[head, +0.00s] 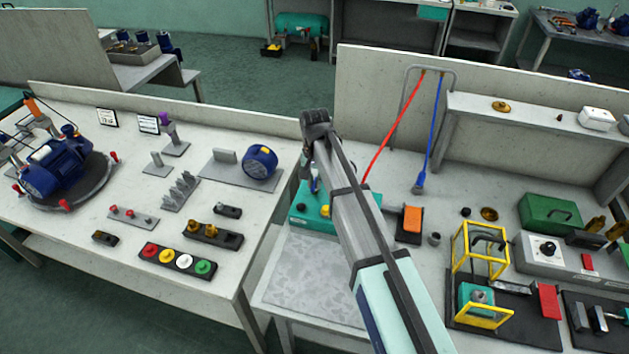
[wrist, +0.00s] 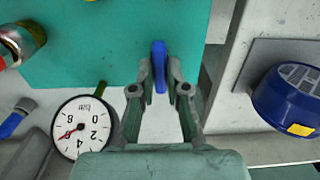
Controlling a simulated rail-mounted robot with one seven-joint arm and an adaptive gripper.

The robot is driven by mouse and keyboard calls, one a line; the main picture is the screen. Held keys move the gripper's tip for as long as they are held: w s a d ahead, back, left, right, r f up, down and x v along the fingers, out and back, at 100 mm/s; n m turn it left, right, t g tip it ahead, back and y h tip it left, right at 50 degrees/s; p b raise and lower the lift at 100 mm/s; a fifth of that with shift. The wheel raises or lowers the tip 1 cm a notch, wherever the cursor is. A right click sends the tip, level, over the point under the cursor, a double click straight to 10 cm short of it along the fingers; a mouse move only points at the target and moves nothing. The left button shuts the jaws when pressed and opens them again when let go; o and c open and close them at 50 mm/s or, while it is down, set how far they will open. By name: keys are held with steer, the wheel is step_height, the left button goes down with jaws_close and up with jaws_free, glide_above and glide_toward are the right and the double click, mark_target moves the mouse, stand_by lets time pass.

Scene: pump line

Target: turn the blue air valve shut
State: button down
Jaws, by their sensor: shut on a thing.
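The blue air valve handle (wrist: 159,66) is a narrow upright blue lever on a teal panel in the wrist view. My gripper (wrist: 160,80) is shut on it, with one fingertip on each side of the handle. In the head view my arm hides the gripper and most of the valve. The teal unit (head: 301,219) shows there to the left of my arm. A round white gauge (wrist: 82,128) with a red needle is at the lower left of the wrist view.
A blue motor (wrist: 295,100) stands right of the gripper in the wrist view; it sits on the left bench (head: 260,162) in the head view. A black block with an orange top (head: 412,219) and a yellow frame (head: 480,248) stand right of my arm.

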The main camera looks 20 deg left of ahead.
mark_target(314, 183)
stand_by(0.4)
steer(key=c, duration=1.2)
jaws_free()
steer(key=shift+o, duration=0.2)
steer(key=shift+r, duration=0.1)
step_height(314, 183, up, 12)
step_height(314, 183, down, 12)
steer(key=shift+f, duration=0.15)
